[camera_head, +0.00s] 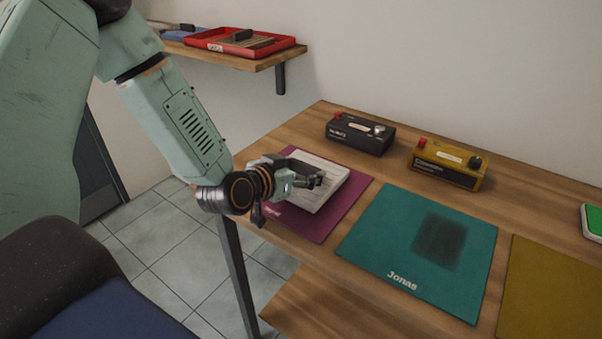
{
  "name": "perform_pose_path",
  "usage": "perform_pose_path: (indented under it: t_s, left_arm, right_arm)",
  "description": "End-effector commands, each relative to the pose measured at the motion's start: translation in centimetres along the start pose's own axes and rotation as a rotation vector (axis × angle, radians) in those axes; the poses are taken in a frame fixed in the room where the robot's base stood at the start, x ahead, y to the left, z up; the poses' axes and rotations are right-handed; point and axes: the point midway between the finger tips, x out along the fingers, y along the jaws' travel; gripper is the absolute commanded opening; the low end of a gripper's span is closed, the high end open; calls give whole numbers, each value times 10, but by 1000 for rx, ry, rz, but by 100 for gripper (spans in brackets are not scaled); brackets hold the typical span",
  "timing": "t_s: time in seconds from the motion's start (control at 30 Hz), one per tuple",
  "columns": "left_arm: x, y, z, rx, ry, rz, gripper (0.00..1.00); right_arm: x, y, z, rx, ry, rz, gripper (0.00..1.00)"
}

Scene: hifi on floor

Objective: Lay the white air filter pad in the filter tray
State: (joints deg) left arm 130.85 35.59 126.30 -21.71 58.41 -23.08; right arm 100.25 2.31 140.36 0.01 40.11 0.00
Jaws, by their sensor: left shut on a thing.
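The white air filter pad (334,190), a pale flat block with a lined top, is at the maroon mat (308,228) on the wooden table. My left gripper (316,182) reaches in from the left and is shut on the pad's near left part, hiding some of it. I cannot tell whether the pad touches the mat or is slightly raised. A red tray (290,46) with a small label stands on the wall shelf; a brownish slab and a dark block show in it. I cannot read whether it is the filter tray. My right gripper is out of view.
A black box (359,136) and a yellow box (447,166) stand along the table's back. A teal mat (380,250) marked "Jonas" bears a dark smudge. An olive mat (550,290) and a green-topped item (594,222) are at right. The shelf (262,64) overhangs at upper left.

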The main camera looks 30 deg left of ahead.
Motion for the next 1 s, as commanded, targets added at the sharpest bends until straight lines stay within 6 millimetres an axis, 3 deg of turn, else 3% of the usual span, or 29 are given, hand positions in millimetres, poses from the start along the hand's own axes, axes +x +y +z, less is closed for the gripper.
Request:
perform_pose_path:
  t_s: [0.33,0.37,0.6,1.0]
  left_arm:
    - [3,0,2,1,1,0,42]
    - [3,0,2,0,1,0,76]
    - [2,0,1,0,0,0,97]
    - [1,0,-1,0,1,0,97]
  right_arm:
    - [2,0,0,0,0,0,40]
    - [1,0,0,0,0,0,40]
    - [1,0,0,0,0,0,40]
    - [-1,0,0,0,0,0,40]
